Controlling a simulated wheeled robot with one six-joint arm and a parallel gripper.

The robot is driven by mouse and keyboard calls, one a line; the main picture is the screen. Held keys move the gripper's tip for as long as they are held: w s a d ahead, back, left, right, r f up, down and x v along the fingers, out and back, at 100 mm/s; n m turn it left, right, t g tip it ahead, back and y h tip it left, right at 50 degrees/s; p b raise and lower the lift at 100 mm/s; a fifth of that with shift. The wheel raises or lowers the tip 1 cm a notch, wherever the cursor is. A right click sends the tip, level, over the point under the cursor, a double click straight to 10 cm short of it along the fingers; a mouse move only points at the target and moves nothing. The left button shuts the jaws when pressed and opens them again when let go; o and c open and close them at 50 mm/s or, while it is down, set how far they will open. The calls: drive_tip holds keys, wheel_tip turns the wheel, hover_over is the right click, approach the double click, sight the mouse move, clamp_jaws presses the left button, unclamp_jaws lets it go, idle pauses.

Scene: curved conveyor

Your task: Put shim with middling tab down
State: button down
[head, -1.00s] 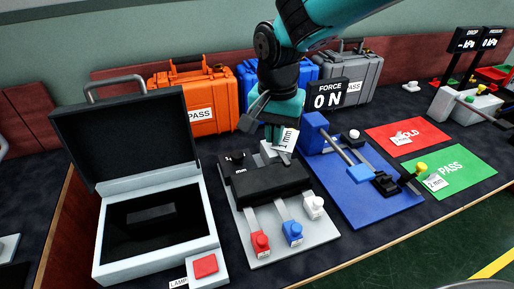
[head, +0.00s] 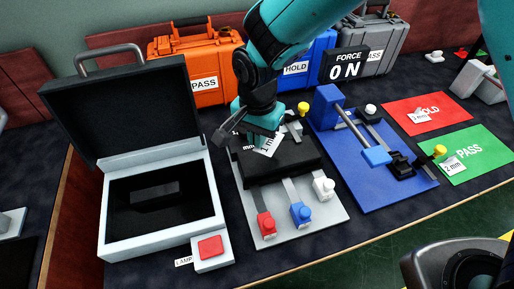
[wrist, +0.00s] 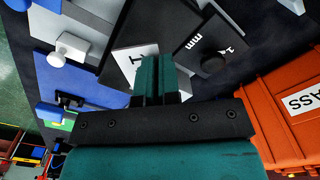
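My gripper (head: 264,133) is over the back left part of the black block on the grey fixture. A plate with a white label reading 1 mm (head: 268,146), seemingly the shim, is at its fingertips and tilted. In the wrist view the teal fingers (wrist: 157,78) are close together, with the labelled plate (wrist: 131,62) right by their tips. The plate's tab is hidden, and I cannot tell whether it touches the black block (head: 280,170). A 2 mm tag (head: 453,165) lies on the green PASS mat (head: 483,160). Another small tag (head: 418,116) lies on the red HOLD mat (head: 440,106).
The grey fixture (head: 313,218) has red, blue and white knobs at its front. An open case (head: 160,236) stands left and a blue fixture (head: 350,190) right. Orange (head: 190,60), blue and grey cases line the back. A FORCE ON sign (head: 345,65) stands behind. The mats have free room.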

sight(257, 158)
drive_tip(key=shift+f, duration=2.4)
drive_tip(key=shift+f, duration=0.15)
drive_tip(key=c, duration=1.3)
unclamp_jaws()
drive_tip(key=shift+c, duration=0.2)
